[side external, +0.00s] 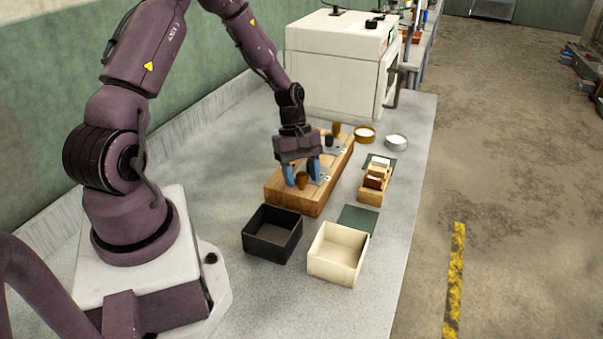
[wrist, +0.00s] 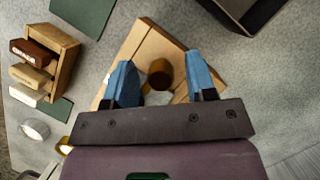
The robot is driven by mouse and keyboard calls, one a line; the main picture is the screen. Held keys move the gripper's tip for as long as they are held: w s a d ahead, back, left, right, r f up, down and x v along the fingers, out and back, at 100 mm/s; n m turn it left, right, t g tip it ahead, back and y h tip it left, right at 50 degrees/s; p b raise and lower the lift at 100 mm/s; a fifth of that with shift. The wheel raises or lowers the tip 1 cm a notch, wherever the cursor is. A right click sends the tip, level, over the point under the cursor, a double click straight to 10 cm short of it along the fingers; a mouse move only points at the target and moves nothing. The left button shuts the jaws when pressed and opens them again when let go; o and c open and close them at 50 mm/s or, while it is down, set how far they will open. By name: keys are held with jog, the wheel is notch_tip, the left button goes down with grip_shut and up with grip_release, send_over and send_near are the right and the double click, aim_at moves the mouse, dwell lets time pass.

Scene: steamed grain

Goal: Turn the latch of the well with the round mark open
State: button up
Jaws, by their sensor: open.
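A long wooden block (side external: 312,203) lies on the grey bench; one end shows in the wrist view (wrist: 148,42). A brown knob-like piece (side external: 301,180) stands on its near end, also in the wrist view (wrist: 160,73). My gripper (side external: 302,172) is open over that end, with its blue fingers on either side of this piece; in the wrist view (wrist: 161,80) gaps show between piece and fingers. Another brown piece (side external: 337,128) and a dark one (side external: 329,139) stand near the far end. The round mark cannot be made out, and my gripper hides the block's middle.
A black open box (side external: 260,252) and a cream open box (side external: 325,268) stand in front of the block. A wooden rack (side external: 369,196) with labelled blocks is to its right, near green mats (side external: 358,220). Two small round dishes and a white machine (side external: 333,70) are behind.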

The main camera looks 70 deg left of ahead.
jog(key=c, duration=0.9)
jog(key=shift+m, duration=0.3)
jog(key=m+g, duration=0.1)
jog(key=m, duration=0.3)
jog(key=shift+g, duration=0.4)
jog(key=m+g+y, duration=0.1)
jog(key=m, duration=0.3)
jog(key=shift+w+m, duration=0.1)
jog(key=shift+m, duration=0.3)
jog(key=m+g+y, duration=0.1)
jog(key=m, duration=0.3)
jog(key=shift+m+y, duration=0.3)
jog(key=shift+y, duration=0.1)
jog(key=shift+m+g+y, duration=0.3)
jog(key=shift+m+y, duration=0.5)
jog(key=shift+m, duration=1.1)
jog(key=shift+a, duration=0.1)
